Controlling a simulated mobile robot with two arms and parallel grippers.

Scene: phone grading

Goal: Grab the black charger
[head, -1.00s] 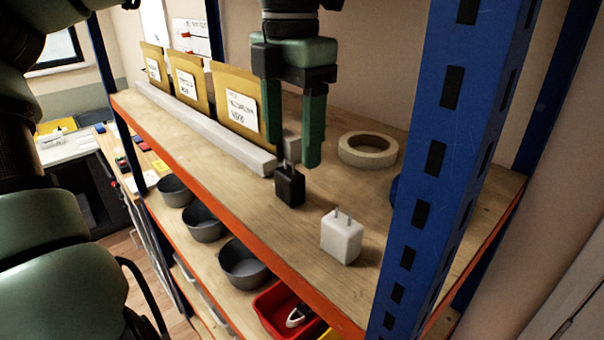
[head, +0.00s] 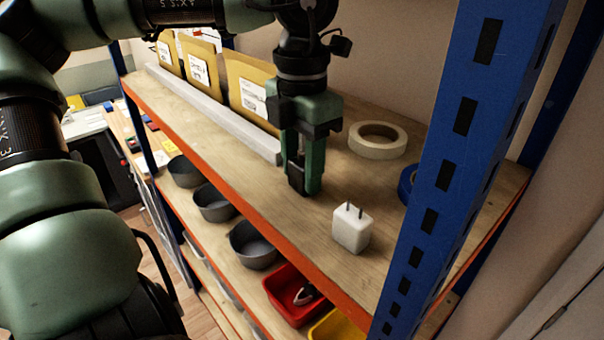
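The black charger (head: 296,179) stands on the upper wooden shelf, near its front edge. My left gripper (head: 305,180) points down over it, with its green fingers low at the charger. The fingers overlap the charger and hide much of it, including its prongs. I cannot tell whether they press on it or only stand around it. The charger seems to rest on the shelf still. My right gripper is not in view.
A white charger (head: 351,229) stands prongs up to the right. A cream tape roll (head: 377,138) lies behind, and a blue roll (head: 406,185) is partly hidden by the blue post (head: 450,150). A pale rail (head: 210,110) and brown envelopes (head: 252,90) stand left.

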